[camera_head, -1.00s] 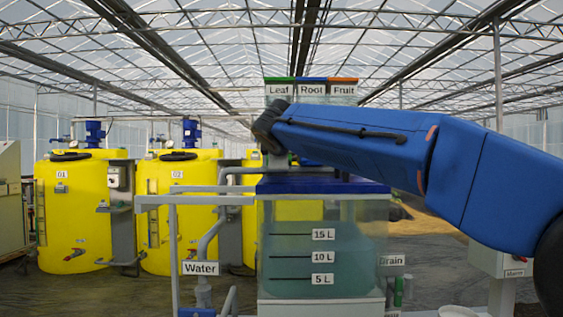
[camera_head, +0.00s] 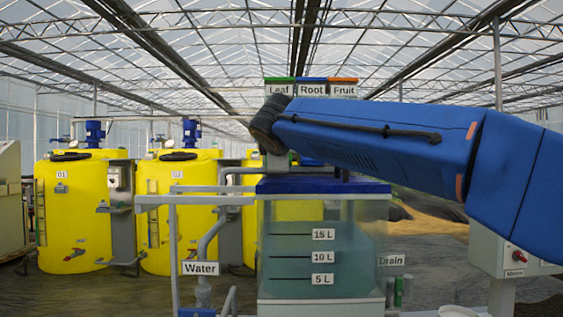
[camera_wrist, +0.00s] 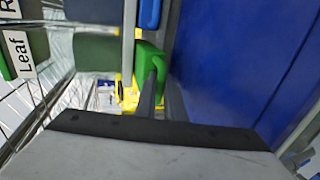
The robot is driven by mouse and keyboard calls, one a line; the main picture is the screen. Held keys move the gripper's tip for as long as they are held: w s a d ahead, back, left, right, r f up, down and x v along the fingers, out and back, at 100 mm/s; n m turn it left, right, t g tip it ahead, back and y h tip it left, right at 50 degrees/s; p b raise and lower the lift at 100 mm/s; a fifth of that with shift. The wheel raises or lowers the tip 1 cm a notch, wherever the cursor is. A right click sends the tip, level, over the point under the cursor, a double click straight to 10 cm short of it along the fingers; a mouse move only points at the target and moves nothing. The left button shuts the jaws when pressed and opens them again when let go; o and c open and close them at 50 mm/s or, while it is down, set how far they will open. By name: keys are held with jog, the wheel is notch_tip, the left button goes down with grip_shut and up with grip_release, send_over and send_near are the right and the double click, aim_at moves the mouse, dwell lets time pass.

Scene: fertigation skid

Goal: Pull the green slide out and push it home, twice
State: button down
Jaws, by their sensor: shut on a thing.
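The green slide (camera_wrist: 147,58) shows in the wrist view as a green piece at the upper middle. My gripper (camera_wrist: 158,75) has its dark fingers reaching up to it and is shut on it. In the head view my arm's blue links cover the gripper and the green slide. The Leaf hopper (camera_head: 279,89), with a green top, stands above the arm's end. Its label also shows at the left of the wrist view (camera_wrist: 17,54). How far the slide is out cannot be told.
A blue piece (camera_wrist: 149,14) lies close beyond the green slide. The Root (camera_head: 311,89) and Fruit (camera_head: 343,89) hoppers stand right of Leaf. A clear tank (camera_head: 325,277) with a blue lid (camera_head: 322,185) is below the arm. Yellow tanks (camera_head: 180,240) stand at the left.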

jog(key=shift+w+a, duration=0.1)
jog(key=shift+w+d, duration=0.15)
jog(key=shift+w, duration=1.5)
jog(key=shift+w+d, duration=0.1)
jog(key=shift+w, duration=1.5)
jog(key=c, duration=1.7)
grip_release()
jog(key=shift+s, duration=0.1)
jog(key=shift+s+a, duration=0.15)
jog(key=shift+s, duration=1.55)
jog(key=shift+s+a, duration=0.1)
jog(key=shift+s, duration=1.6)
